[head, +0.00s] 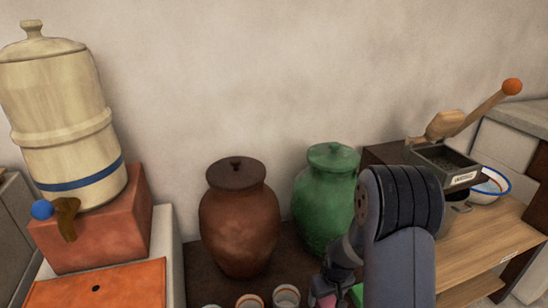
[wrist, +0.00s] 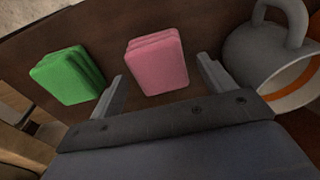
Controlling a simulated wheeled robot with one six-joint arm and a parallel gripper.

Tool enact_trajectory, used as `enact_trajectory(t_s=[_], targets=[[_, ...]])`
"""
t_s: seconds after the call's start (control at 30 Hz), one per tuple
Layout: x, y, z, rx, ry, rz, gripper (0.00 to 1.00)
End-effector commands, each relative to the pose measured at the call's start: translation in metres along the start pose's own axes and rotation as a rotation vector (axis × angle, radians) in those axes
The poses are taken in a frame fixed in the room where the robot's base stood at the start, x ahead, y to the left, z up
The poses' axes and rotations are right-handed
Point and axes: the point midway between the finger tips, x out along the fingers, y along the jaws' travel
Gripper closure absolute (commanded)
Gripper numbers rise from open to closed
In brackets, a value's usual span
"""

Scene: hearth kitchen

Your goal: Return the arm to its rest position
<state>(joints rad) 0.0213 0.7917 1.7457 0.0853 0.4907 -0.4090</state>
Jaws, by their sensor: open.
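My gripper (wrist: 162,68) is open in the wrist view, its two grey fingers spread apart with nothing held between them. A pink sponge-like stack (wrist: 156,62) lies beyond the gap between the fingertips. A similar green stack (wrist: 68,76) lies to the left of the left finger. A grey mug (wrist: 262,48) with an orange band inside is close to the right finger, tipped in this view. In the head view my arm (head: 402,235) reaches down at the lower right. The fingers cannot be made out there.
A brown lidded jar (head: 239,222) and a green lidded jar (head: 325,195) stand by the wall. Several cups, including a white one (head: 286,297), sit at the bottom edge. A grinder (head: 442,160) and a bowl (head: 490,187) are right of my arm. A barrel dispenser (head: 62,110) stands left.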

Motion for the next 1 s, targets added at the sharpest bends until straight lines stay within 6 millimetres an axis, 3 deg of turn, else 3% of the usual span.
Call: enact_trajectory(t_s=[0.03, 0.13, 0.2, 0.63, 1.0], targets=[[0.015, 0.000, 0.001, 0.000, -0.003, -0.001, 0.23], [0.035, 0.000, 0.001, -0.001, -0.001, 0.000, 0.23], [0.005, 0.001, -0.004, -0.001, 0.006, 0.002, 0.23], [-0.081, 0.000, -0.013, -0.001, 0.004, 0.002, 0.23], [-0.094, -0.001, -0.010, 0.046, -0.005, 0.008, 0.23]])
